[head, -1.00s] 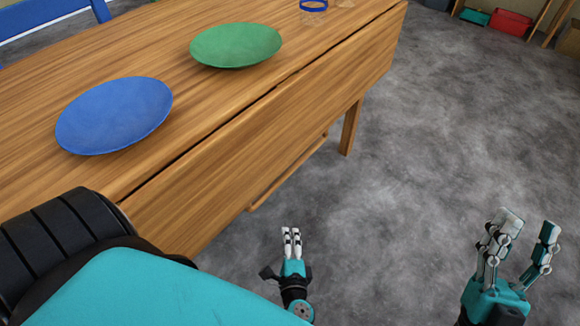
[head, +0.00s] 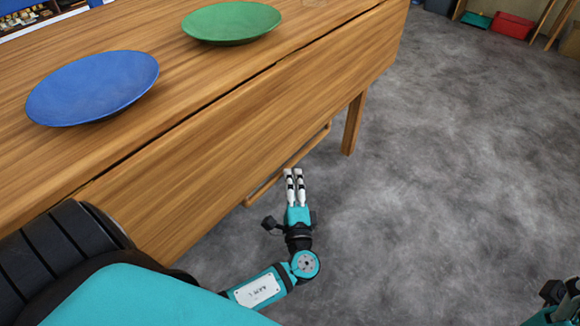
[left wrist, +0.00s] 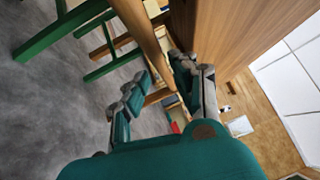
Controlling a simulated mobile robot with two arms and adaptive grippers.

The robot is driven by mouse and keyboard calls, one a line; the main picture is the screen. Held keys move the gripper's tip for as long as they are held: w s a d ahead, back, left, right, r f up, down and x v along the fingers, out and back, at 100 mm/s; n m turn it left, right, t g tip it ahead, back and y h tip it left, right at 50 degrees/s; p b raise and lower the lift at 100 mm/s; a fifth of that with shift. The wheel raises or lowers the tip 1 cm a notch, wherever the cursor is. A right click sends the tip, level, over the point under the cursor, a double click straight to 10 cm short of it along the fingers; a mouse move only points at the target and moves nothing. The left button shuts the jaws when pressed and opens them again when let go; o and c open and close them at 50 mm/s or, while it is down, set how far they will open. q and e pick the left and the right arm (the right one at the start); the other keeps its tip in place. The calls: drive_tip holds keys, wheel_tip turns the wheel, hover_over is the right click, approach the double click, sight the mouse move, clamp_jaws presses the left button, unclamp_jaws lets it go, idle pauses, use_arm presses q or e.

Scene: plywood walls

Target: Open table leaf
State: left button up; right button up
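The wooden table leaf (head: 265,125) hangs down along the near long side of the table (head: 150,32). A dark seam runs between it and the tabletop. The leaf also shows as a wooden panel in the left wrist view (left wrist: 235,30). My left gripper (head: 293,172) is low, near the leaf's lower edge and the thin wooden bar (head: 318,140) below it. In the left wrist view its fingers (left wrist: 162,70) are spread apart, with a wooden bar (left wrist: 146,42) just beyond them; contact cannot be told. My right gripper (head: 558,298) is mostly cut off at the lower right corner.
A blue plate (head: 92,88) and a green plate (head: 232,22) stand on the tabletop. A table leg (head: 353,122) stands at the far end. Green chair legs (left wrist: 62,30) show in the left wrist view. The grey floor (head: 455,150) to the right is clear.

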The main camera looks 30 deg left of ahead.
sight(290, 163)
use_arm(q)
drive_tip(key=shift+b+x, duration=0.35)
drive_tip(key=shift+x, duration=2.3)
clamp_jaws()
drive_tip(key=shift+f, duration=0.1)
